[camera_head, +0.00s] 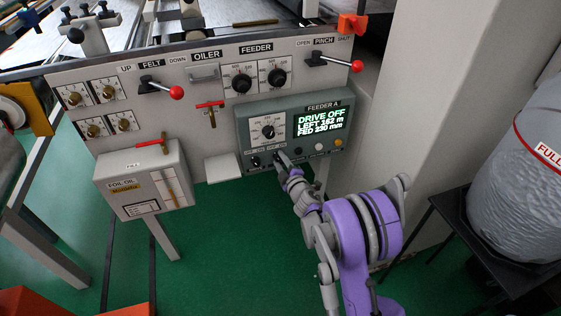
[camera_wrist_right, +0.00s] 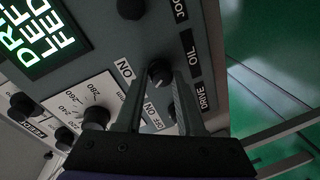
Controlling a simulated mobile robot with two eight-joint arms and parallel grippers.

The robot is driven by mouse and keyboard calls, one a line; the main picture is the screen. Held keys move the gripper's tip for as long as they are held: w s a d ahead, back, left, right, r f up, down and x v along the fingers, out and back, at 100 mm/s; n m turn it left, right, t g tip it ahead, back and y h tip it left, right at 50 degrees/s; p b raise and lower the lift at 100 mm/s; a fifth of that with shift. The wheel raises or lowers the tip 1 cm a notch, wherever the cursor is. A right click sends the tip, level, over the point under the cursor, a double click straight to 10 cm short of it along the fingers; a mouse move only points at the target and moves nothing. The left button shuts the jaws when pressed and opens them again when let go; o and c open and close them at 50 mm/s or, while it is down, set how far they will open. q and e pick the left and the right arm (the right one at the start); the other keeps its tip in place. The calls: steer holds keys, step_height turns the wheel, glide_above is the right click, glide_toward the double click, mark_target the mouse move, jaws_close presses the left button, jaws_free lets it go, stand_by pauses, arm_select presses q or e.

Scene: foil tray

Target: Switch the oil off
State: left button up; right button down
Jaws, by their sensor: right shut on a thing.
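The oil switch is a small dark knob (camera_wrist_right: 160,72) beside the OIL label (camera_wrist_right: 190,50) in the right wrist view. A light mark shows on it, but I cannot tell clearly whether it points to ON or OFF. It sits on the grey Feeder A box (camera_head: 242,126). My right gripper (camera_head: 281,159) reaches the lower edge of this box and hides most of the switch in the head view. In the right wrist view its two fingers (camera_wrist_right: 160,76) are shut on the oil switch, one at each side. My left gripper is not in view.
The dark drive switch (camera_head: 255,162) is close by on the left. The lit display (camera_head: 320,121) reads DRIVE OFF. A feed dial (camera_head: 268,130) is above, and buttons (camera_head: 320,148) are to the right. The foil oil box (camera_head: 145,180) hangs further left.

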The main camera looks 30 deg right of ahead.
stand_by(0.4)
steer(key=c, duration=0.5)
jaws_free()
steer(key=p+v, duration=0.1)
steer(key=v, duration=0.9)
steer(key=shift+s, duration=0.4)
